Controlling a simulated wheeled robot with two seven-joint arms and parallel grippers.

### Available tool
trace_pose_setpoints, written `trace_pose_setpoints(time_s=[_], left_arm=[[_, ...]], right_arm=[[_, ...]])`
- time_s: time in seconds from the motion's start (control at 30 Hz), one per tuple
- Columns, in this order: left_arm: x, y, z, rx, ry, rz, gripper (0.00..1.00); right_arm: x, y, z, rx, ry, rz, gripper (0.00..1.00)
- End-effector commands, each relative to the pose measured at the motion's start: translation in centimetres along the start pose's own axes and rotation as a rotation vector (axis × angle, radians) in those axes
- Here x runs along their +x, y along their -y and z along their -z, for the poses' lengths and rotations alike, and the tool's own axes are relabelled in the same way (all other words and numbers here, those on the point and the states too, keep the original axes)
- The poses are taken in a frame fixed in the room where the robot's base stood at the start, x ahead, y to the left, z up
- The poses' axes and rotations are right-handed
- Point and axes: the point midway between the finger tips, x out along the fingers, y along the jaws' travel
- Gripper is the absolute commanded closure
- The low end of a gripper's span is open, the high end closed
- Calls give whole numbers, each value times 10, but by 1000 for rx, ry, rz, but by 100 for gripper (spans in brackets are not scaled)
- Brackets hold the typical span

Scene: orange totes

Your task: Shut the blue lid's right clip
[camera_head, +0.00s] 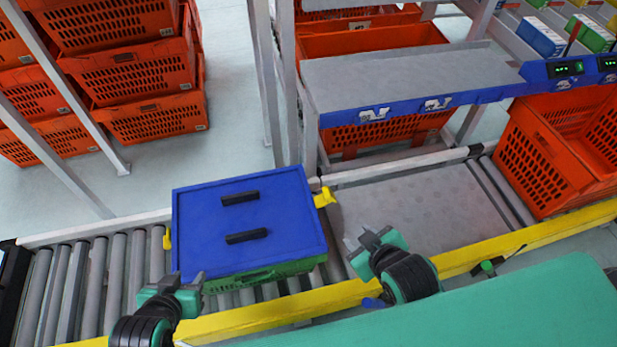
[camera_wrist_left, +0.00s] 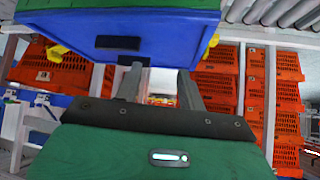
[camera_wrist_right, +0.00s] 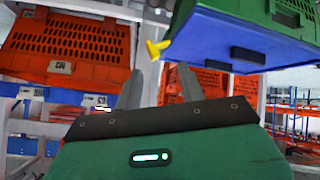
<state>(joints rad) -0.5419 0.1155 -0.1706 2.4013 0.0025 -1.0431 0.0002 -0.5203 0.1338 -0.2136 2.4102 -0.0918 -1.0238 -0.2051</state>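The blue lid (camera_head: 285,205) lies on a green tote (camera_head: 262,279) on the roller conveyor. Its yellow right clip (camera_head: 324,197) sticks outward from the lid's right edge; it also shows in the right wrist view (camera_wrist_right: 157,48). The yellow left clip (camera_head: 167,239) is at the opposite edge. My right gripper (camera_head: 361,241) is open and empty, to the right of the lid and nearer me than the right clip, apart from it. My left gripper (camera_head: 184,281) is open and empty by the lid's near left corner. Both grippers' fingers are visibly apart in the wrist views.
A yellow rail (camera_head: 480,257) runs along the conveyor's near side. A metal shelf with a blue edge (camera_head: 400,113) overhangs behind the right part. An orange tote (camera_head: 540,165) stands at the right. A grey plate (camera_head: 420,210) right of the lid is clear.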

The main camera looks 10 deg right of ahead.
Motion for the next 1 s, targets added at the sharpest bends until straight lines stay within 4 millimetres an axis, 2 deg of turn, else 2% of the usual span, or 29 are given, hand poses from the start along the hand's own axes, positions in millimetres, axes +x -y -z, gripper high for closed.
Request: trace_pose_setpoints(time_s=[0.03,0.1,0.2,0.33,0.57,0.8,1.0], left_arm=[[-9,4,-12,-5,111,8,60],[-9,8,-40,-11,251,16,60],[-3,10,-71,-18,374,19,60],[8,10,-100,-24,469,19,60],[33,7,-143,-31,557,14,60],[62,2,-184,-35,600,5,60],[78,-2,-209,-37,615,0,60]], right_arm=[[-9,-4,-4,-104,92,-2,60],[-8,-7,-20,-310,204,-9,60],[0,-10,-31,-597,291,-18,60],[12,-14,-33,-978,352,-38,60],[40,-14,-18,-1680,412,-98,60],[67,0,7,-2432,482,-210,60],[81,17,23,-2906,562,-310,60]])
